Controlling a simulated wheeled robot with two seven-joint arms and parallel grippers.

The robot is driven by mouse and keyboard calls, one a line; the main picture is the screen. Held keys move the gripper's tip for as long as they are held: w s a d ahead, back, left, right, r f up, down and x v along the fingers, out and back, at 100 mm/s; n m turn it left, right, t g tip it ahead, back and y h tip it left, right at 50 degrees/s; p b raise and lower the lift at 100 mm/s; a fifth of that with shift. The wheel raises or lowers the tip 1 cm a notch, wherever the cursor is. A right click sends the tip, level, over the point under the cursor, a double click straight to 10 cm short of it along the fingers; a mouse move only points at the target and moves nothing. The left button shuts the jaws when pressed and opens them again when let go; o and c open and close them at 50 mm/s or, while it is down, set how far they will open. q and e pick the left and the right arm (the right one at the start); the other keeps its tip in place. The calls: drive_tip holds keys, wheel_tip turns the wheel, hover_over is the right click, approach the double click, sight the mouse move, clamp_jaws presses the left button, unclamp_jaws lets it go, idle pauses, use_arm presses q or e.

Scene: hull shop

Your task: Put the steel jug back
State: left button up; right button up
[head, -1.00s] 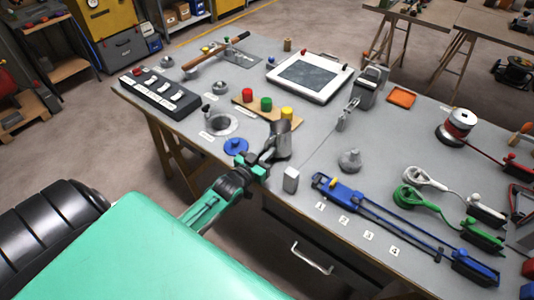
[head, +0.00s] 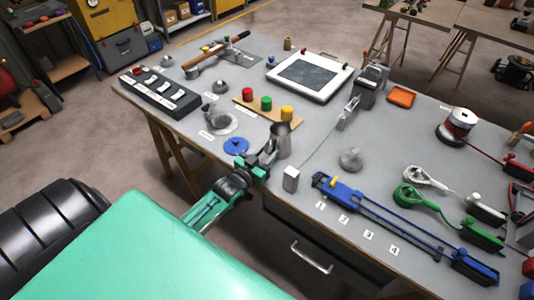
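The steel jug (head: 282,142) stands upright near the front edge of the grey workbench (head: 312,132). My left gripper (head: 267,160) reaches in from the lower left, with its fingers at the jug's lower left side. The fingers overlap the jug in the picture. I cannot tell whether they are closed on it, or whether its base touches the bench. A blue disc (head: 236,146) lies just left of the jug, and a round grey ring (head: 221,124) lies beyond it. My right gripper is out of view.
A small white block (head: 291,179) stands just right of my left gripper. A board with coloured knobs (head: 265,104) is behind the jug. A grey knobbed weight (head: 350,159) and a long blue tool (head: 345,193) lie to the right.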

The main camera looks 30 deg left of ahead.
use_arm(q)
drive_tip(key=shift+s+f, duration=0.1)
drive_tip(key=shift+s, duration=0.35)
drive_tip(key=s+b, duration=0.1)
drive_tip(key=s, duration=1)
drive_tip(key=shift+a+b, duration=0.4)
